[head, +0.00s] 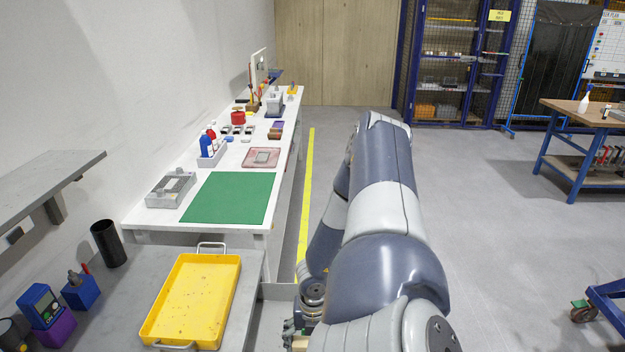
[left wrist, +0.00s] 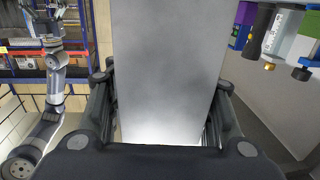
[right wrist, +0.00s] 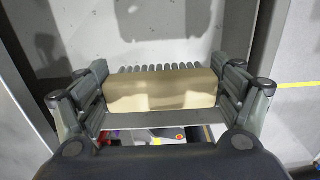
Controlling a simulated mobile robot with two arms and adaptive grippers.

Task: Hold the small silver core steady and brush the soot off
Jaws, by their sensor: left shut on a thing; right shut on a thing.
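In the left wrist view, my left gripper (left wrist: 163,82) is shut on a smooth silver-grey block, which looks like the silver core (left wrist: 165,60). Its fingers lie along both sides, and no clear soot shows on the face in view. In the right wrist view, my right gripper (right wrist: 165,80) is shut on a brush (right wrist: 160,92) with a tan block body and a row of grey bristles. The bristles point away from the palm, towards a pale grey surface. In the head view, only part of the right gripper shows at the bottom edge; the left gripper and core are out of view.
A yellow tray (head: 234,290) with dark specks lies on a grey bench at the lower left. Beside it are a black cup (head: 108,243) and a blue meter (head: 41,306). A white bench with a green mat (head: 230,197) and several fixtures runs along the wall.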

